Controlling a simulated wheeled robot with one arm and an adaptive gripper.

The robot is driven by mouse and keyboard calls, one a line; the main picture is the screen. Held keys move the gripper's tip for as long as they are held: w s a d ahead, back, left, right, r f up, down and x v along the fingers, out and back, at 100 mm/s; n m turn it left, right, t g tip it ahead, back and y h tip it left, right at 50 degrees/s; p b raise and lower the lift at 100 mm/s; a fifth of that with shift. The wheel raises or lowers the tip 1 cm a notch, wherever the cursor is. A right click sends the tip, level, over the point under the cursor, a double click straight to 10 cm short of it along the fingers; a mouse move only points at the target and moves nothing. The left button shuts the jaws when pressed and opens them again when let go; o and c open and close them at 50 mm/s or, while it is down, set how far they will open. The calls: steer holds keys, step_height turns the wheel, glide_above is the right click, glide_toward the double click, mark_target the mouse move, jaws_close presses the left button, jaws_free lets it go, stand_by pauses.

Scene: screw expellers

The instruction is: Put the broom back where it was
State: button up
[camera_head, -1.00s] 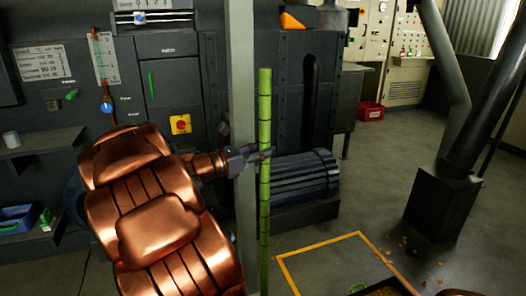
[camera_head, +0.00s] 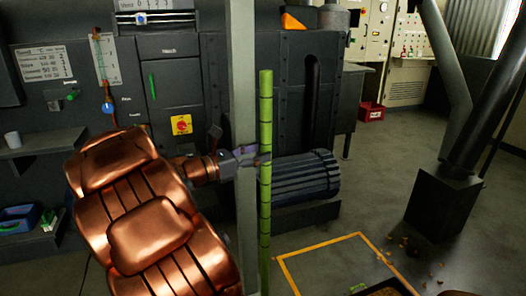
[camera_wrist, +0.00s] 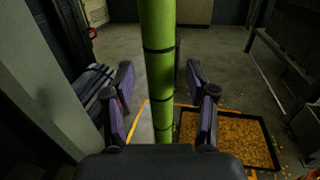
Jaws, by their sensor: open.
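The broom shows as an upright green bamboo handle (camera_head: 265,180) with dark rings, standing just right of a grey post. Its lower end and head are out of view. My gripper (camera_head: 258,157) is beside the post at about mid-height of the handle. In the wrist view the handle (camera_wrist: 158,60) runs upright between the two open fingers of my gripper (camera_wrist: 160,85), with a gap on each side.
The grey post (camera_head: 243,110) stands close left of the handle. A dark ribbed motor (camera_head: 305,177) is behind it. A yellow floor outline (camera_head: 320,245) and a tray of orange-brown pieces (camera_wrist: 235,138) lie to the right. Open floor lies beyond.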

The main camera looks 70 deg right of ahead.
steer(key=p+v, duration=0.1)
steer(key=v, duration=0.9)
steer(key=s+a+f+m+t+y, duration=0.2)
steer(key=s+a+f+m+y, duration=0.15)
steer(key=a+f, duration=0.4)
steer(key=s+a+f+m+t+y, duration=0.2)
steer(key=s+a+f+m+y, duration=0.15)
steer(key=a, duration=0.65)
steer(key=s+a+f+m+t+y, duration=0.1)
steer(key=a+y, duration=0.3)
steer(key=a, duration=0.6)
steer(key=s+a+f+m+t+y, duration=0.1)
steer(key=a+f+m+t+y, duration=0.1)
steer(key=a, duration=0.9)
step_height(320, 180, down, 3)
steer(key=shift+s+r+m+t+y, duration=0.2)
steer(key=shift+m+t+y, duration=0.3)
steer(key=shift+y, duration=0.4)
step_height(320, 180, up, 23)
steer(key=s+t+p, duration=0.1)
steer(key=p, duration=2)
steer(key=shift+s+f, duration=0.1)
steer(key=shift+f, duration=0.05)
steer(key=shift+c, duration=0.2)
